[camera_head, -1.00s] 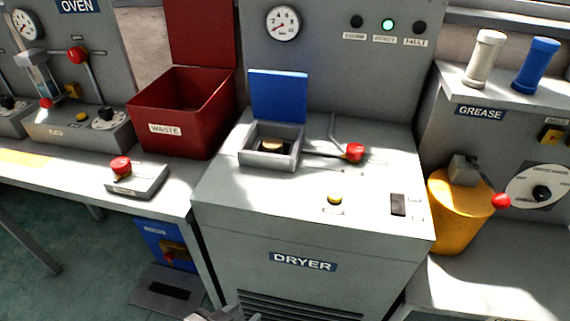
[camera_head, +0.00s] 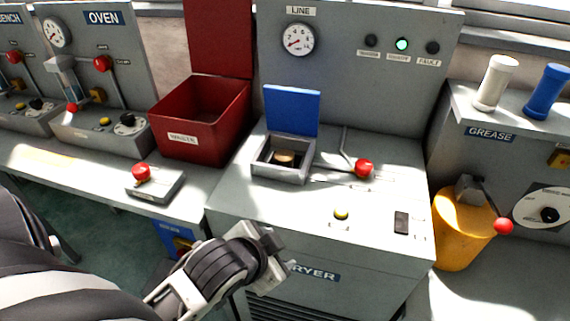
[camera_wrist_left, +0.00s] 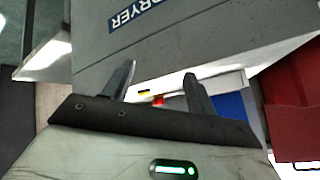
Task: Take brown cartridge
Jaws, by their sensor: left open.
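The brown cartridge (camera_head: 285,157) appears as a small tan-topped round piece inside the open square chamber (camera_head: 279,174) on top of the dryer (camera_head: 300,215). The chamber's blue lid (camera_head: 291,110) stands raised behind it. My left gripper (camera_head: 283,254) is in front of the dryer's front face, below and nearer than the chamber, and apart from the cartridge. In the left wrist view its two fingers are spread with nothing between them (camera_wrist_left: 158,88). The cartridge cannot be made out in that view. My right gripper is not in view.
A red-knobbed lever (camera_head: 364,168) stands right of the chamber, with a yellow button (camera_head: 341,214) nearer. The open red waste bin (camera_head: 190,135) is to the left, and a small red-button box (camera_head: 155,185) is on the left bench. A yellow grease can (camera_head: 460,230) stands right.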

